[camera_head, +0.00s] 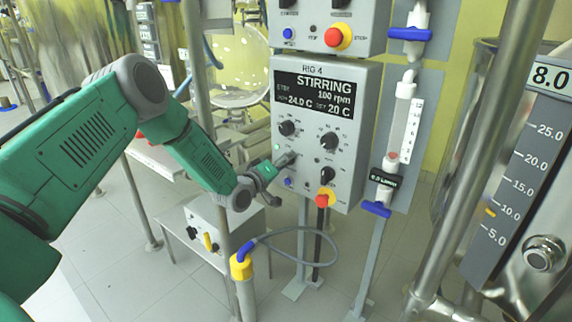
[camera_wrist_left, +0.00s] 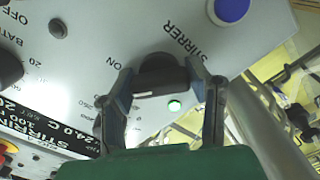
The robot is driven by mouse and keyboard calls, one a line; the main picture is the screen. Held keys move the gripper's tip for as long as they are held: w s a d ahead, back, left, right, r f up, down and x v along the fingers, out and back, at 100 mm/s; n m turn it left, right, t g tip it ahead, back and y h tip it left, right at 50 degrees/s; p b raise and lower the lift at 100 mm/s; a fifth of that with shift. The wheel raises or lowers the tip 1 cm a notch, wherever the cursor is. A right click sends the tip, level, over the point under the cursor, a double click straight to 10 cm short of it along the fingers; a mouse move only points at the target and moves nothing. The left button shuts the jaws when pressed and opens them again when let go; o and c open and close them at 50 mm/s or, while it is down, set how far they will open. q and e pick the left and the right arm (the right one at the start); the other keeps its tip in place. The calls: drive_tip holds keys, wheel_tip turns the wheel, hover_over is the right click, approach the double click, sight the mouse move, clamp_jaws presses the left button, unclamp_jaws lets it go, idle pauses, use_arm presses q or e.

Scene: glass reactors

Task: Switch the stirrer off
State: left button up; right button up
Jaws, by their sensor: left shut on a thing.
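The grey control box (camera_head: 350,140) of RIG 4 has a black display (camera_head: 316,92) reading STIRRING, 100 rpm. My left gripper (camera_head: 284,162) is at the lower left of its front panel. In the left wrist view, the fingers (camera_wrist_left: 163,92) are on both sides of a black knob (camera_wrist_left: 162,70) labelled STIRRER, shut on it. The knob is partly hidden by the fingers. My right gripper is out of view.
A blue button (camera_head: 288,182) sits just below the gripper, and a red emergency button (camera_head: 325,201) with a yellow collar is at lower right. Other dials (camera_head: 329,142) are close by. A steel post (camera_head: 200,80) stands left of the box, near my forearm.

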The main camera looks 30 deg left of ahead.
use_arm(q)
drive_tip(key=n, duration=0.2)
drive_tip(key=n+b, duration=0.1)
drive_tip(key=shift+a+f+n, duration=0.15)
drive_tip(key=shift+a+n, duration=0.15)
drive_tip(key=shift+n, duration=0.1)
drive_tip(key=shift+n+b, duration=1.05)
drive_tip(key=shift+n, duration=0.75)
drive_tip(key=shift+s, duration=0.1)
drive_tip(key=o, duration=1)
drive_tip(key=shift+o, duration=1)
drive_tip(key=shift+a, duration=0.1)
drive_tip(key=shift+f, duration=0.1)
